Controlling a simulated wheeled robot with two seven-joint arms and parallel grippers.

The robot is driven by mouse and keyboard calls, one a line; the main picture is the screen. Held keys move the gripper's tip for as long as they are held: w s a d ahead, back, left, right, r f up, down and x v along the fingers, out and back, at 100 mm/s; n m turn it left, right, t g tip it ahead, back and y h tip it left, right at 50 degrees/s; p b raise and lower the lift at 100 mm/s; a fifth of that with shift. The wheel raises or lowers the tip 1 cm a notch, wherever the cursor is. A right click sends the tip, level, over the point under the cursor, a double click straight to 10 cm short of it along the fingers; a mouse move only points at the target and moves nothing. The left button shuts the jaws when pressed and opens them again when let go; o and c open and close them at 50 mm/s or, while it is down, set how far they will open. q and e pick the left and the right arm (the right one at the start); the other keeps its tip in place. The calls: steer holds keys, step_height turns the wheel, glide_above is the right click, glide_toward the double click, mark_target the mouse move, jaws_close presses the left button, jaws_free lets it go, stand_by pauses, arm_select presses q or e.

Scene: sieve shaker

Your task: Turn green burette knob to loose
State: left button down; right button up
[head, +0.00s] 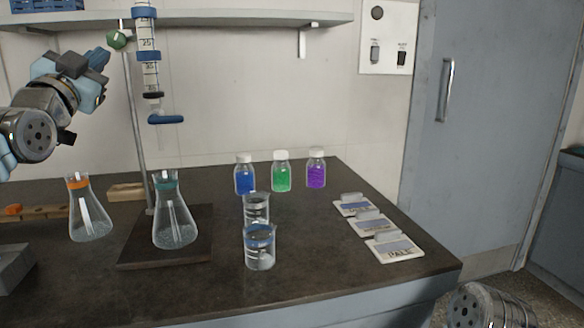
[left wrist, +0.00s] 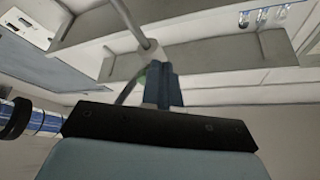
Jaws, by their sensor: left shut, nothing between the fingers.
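The green knob (head: 116,39) sits near the top of the upright rod, left of the burette (head: 149,62). My left gripper (head: 101,59) is shut and empty just below and left of the knob, apparently close to it; whether they touch cannot be told. In the left wrist view the shut fingers (left wrist: 162,84) point toward the rod (left wrist: 135,25). A small bit of green (left wrist: 142,78) shows beside them, mostly hidden. The burette (left wrist: 38,118) lies at the left there. Of my right arm only a link shows at the lower right of the head view.
A flask with a teal collar (head: 175,220) stands on the stand's dark base (head: 140,259), below the burette. Another flask with an orange collar (head: 88,215) is to its left. Beakers (head: 259,252), coloured bottles (head: 281,173) and labelled cards (head: 395,247) stand further right. A shelf (head: 230,18) runs above.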

arm_select(q)
steer(key=shift+d+r, duration=0.15)
steer(key=shift+r, duration=0.05)
arm_select(e)
steer(key=shift+f, duration=0.1)
stand_by(0.6)
arm_select(q)
steer(key=shift+d+f+b, duration=0.1)
steer(key=shift+b, duration=0.2)
arm_select(e)
steer(key=shift+f, duration=0.2)
arm_select(q)
steer(key=shift+w+d+f+b, duration=0.2)
steer(key=shift+d+f+b, duration=0.25)
steer(key=shift+b, duration=0.65)
arm_select(e)
step_height(320, 180, down, 2)
steer(key=shift+f, duration=0.15)
arm_select(q)
steer(key=shift+d+r+b, duration=0.1)
steer(key=shift+d+b, duration=0.1)
steer(key=shift+b, duration=0.1)
arm_select(e)
steer(key=shift+f, duration=0.25)
